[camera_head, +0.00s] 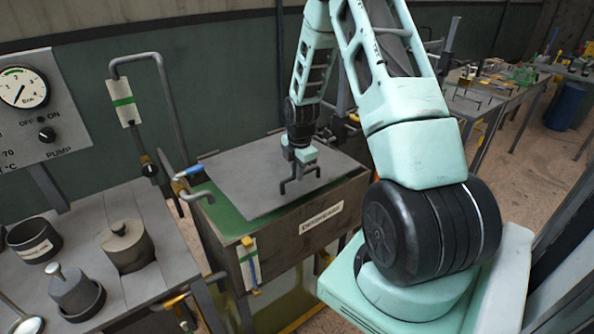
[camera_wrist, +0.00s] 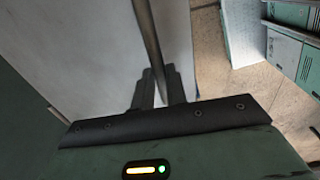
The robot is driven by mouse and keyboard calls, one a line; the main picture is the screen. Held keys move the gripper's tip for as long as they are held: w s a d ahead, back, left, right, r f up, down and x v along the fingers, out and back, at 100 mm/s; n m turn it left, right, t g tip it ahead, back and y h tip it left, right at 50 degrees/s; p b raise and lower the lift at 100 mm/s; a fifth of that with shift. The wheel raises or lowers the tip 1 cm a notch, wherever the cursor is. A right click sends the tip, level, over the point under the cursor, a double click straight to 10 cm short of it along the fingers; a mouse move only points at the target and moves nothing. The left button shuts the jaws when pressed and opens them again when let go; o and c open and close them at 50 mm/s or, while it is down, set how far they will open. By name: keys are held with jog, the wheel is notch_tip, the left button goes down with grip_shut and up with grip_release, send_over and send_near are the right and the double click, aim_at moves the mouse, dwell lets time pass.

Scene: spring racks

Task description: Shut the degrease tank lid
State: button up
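The degrease tank (camera_head: 315,222) is a brown box with a "DEGREASE" label on its front wall. Its lid (camera_head: 238,182) is a flat grey plate lying low over most of the tank's top. A green strip shows at the left, between lid and rim. I cannot tell whether the lid rests fully on the rim. My gripper (camera_head: 301,185) points down over the lid's right part, its two fingers apart. In the wrist view the fingers (camera_wrist: 160,88) stand beside a dark bar or edge across a pale surface. Whether they touch the lid is unclear.
A bench with lidded pots (camera_head: 127,245) and a gauge panel (camera_head: 32,105) stand at the left. A bent pipe (camera_head: 140,57) and a blue-handled valve (camera_head: 187,172) stand close to the tank's left side. Worktables (camera_head: 480,95) and a blue bin (camera_head: 565,105) are at the back right.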

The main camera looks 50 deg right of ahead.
aim_at(299, 188)
jog(key=shift+s+a+f+b, duration=0.1)
jog(key=shift+s+f+b, duration=0.1)
jog(key=shift+f+b, duration=0.7)
jog(key=shift+s+f+b, duration=0.2)
jog(key=shift+f+b, duration=0.3)
jog(key=shift+f, duration=0.65)
grip_shut()
jog(key=shift+s+a+f, duration=0.1)
jog(key=shift+s+f, duration=0.05)
jog(key=shift+s, duration=0.05)
jog(key=o, duration=0.7)
grip_release()
jog(key=shift+f, duration=0.1)
jog(key=shift+o, duration=0.2)
jog(key=shift+w+r, duration=0.1)
jog(key=shift+r, duration=0.1)
jog(key=shift+r, duration=0.3)
notch_tip(299, 188, up, 16)
jog(key=s+b, duration=0.1)
jog(key=b, duration=0.1)
jog(key=shift+s+a+r, duration=0.15)
jog(key=shift+s+r, duration=0.1)
jog(key=shift+s, duration=0.15)
